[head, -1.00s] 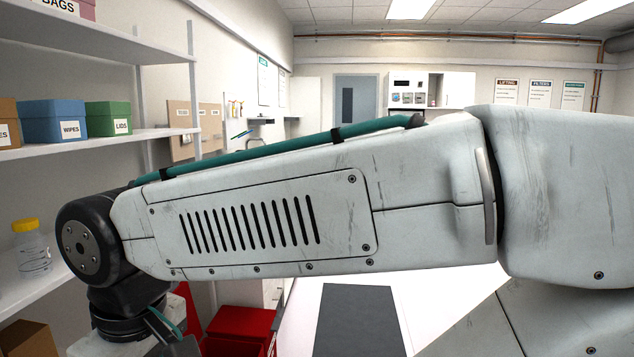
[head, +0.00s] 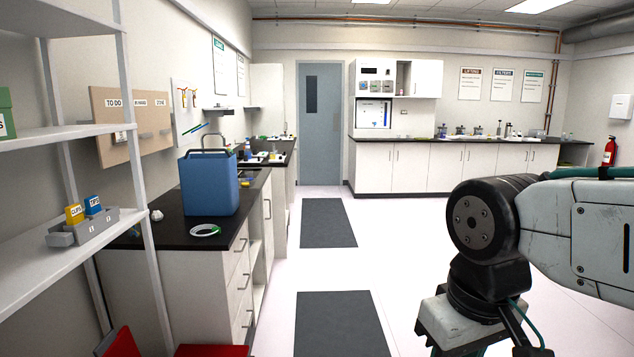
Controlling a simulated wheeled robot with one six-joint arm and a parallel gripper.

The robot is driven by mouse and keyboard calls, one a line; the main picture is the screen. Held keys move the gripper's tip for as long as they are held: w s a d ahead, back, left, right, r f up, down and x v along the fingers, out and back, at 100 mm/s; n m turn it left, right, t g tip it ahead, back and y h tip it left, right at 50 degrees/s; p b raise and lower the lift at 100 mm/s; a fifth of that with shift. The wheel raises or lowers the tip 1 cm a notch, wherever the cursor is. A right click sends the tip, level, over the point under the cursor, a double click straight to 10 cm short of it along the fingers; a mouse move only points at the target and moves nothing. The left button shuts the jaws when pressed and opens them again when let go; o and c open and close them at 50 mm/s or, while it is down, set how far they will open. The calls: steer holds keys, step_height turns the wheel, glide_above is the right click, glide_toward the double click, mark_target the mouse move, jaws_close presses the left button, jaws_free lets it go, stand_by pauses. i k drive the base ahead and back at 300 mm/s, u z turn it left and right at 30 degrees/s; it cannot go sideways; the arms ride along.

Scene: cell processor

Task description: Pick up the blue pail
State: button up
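The blue pail (head: 209,186) stands upright on the black counter top at the left, with its grey handle (head: 216,142) raised above it. My arm reaches in from the right edge of the head view, well apart from the pail. Its black wrist joint shows at the lower right. The fingers of my gripper are below the bottom edge of the picture, so its state does not show.
The black counter (head: 222,235) with white drawers also holds a roll of tape (head: 205,230). Metal shelves (head: 75,262) stand in the left foreground, with a red bin (head: 212,351) low beside them. The floor with dark mats (head: 328,222) is clear in the middle.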

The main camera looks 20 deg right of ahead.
mark_target(209, 181)
steer(key=z, duration=0.8)
steer(key=k, duration=1.05)
steer(key=u, duration=0.95)
steer(key=i, duration=1)
steer(key=u, duration=0.1)
steer(key=k, duration=0.45)
steer(key=z, duration=0.9)
steer(key=i, duration=1.8)
steer(key=z, duration=0.35)
steer(key=i, duration=1.8)
steer(key=u, duration=0.35)
